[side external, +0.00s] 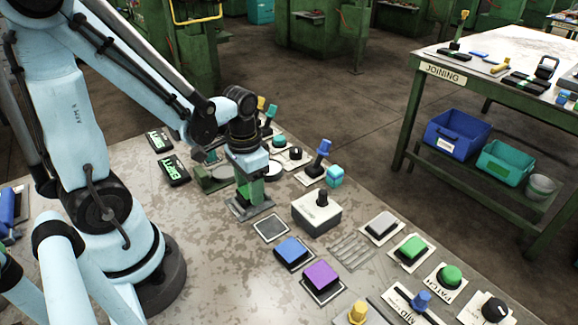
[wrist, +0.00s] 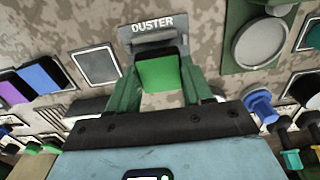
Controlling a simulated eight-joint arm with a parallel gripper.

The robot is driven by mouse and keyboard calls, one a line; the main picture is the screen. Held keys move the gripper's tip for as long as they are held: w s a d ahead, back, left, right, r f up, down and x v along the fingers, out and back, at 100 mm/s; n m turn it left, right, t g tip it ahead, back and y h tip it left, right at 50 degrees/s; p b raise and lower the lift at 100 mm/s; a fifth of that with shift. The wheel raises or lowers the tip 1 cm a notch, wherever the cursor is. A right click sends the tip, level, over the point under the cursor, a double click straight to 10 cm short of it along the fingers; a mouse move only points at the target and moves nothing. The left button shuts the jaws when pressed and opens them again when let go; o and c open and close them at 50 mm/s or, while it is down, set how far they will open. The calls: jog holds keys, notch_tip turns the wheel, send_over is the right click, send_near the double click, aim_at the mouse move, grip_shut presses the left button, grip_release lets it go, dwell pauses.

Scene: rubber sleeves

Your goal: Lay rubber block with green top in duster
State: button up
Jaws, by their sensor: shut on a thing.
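The rubber block with the green top (wrist: 160,72) is between the two fingers of my gripper (wrist: 158,82) in the wrist view. Its green face points toward the camera, and a dark side shows behind it. The grey duster (wrist: 153,42), with its name on a plate, lies just past the block and partly behind it. In the side view my gripper (side external: 252,193) points down over the grey duster (side external: 240,212). The fingers largely hide the block there. I cannot tell whether the block touches the duster's floor.
An empty square pad (side external: 270,228) lies beside the duster. Blue (side external: 293,252) and purple (side external: 321,275) blocks sit on nearby pads. A grey box with a black knob (side external: 317,213) stands to the right. A round disc (wrist: 260,42) and blue knob (wrist: 260,105) are close by.

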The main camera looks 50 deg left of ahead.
jog(key=shift+f, duration=0.55)
jog(key=shift+f, duration=0.15)
jog(key=o, duration=1)
jog(key=shift+o, duration=0.2)
notch_tip(320, 180, up, 12)
jog(key=w+d+r+t, duration=0.1)
jog(key=w+d+t, duration=0.2)
jog(key=d+t, duration=0.2)
jog(key=shift+t, duration=1.1)
jog(key=shift+r, duration=0.1)
